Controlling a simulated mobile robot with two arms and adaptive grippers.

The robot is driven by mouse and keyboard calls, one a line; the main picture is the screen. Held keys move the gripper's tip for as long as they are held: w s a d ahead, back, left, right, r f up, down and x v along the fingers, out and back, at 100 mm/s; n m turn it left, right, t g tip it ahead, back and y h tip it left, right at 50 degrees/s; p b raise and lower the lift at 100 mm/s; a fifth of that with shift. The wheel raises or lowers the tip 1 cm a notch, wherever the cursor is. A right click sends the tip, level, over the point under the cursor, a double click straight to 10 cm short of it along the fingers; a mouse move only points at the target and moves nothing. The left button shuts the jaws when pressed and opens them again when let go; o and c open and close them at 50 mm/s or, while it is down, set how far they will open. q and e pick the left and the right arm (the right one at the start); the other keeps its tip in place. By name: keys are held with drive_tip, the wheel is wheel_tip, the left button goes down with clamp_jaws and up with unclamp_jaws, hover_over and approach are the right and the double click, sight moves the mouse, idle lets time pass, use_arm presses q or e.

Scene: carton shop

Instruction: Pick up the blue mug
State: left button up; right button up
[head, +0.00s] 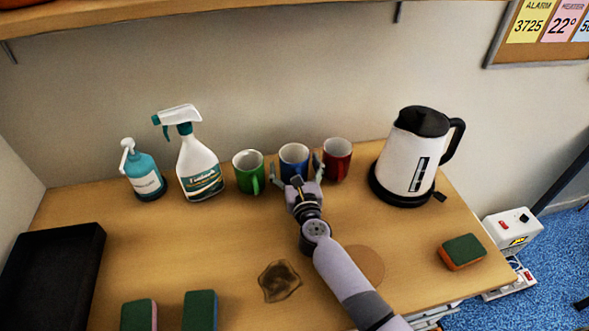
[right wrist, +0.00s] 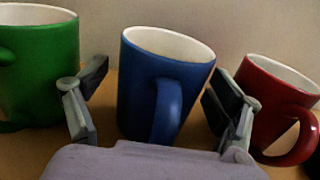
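The blue mug (head: 294,160) stands upright at the back of the table, between the green mug (head: 248,172) and the red mug (head: 336,160). My right gripper (head: 296,172) is at its front with the fingers open. In the right wrist view, the blue mug (right wrist: 163,85) fills the gap between the two fingers of my right gripper (right wrist: 160,115), its handle facing me. There is a visible gap on the left; the right finger is close to the mug, and I cannot tell if it touches. My left gripper is not in view.
A white kettle (head: 408,155) stands at the right. A spray bottle (head: 198,165) and a teal pump bottle (head: 144,178) stand at the left. A black tray (head: 88,240), a brown stain (head: 279,281) and several sponges (head: 462,250) are nearer the front. A shelf (head: 200,14) overhangs the back.

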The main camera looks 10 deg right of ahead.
drive_tip(key=c, duration=1.3)
drive_tip(key=shift+w, duration=0.1)
drive_tip(key=shift+c, duration=0.4)
drive_tip(key=shift+r, duration=0.2)
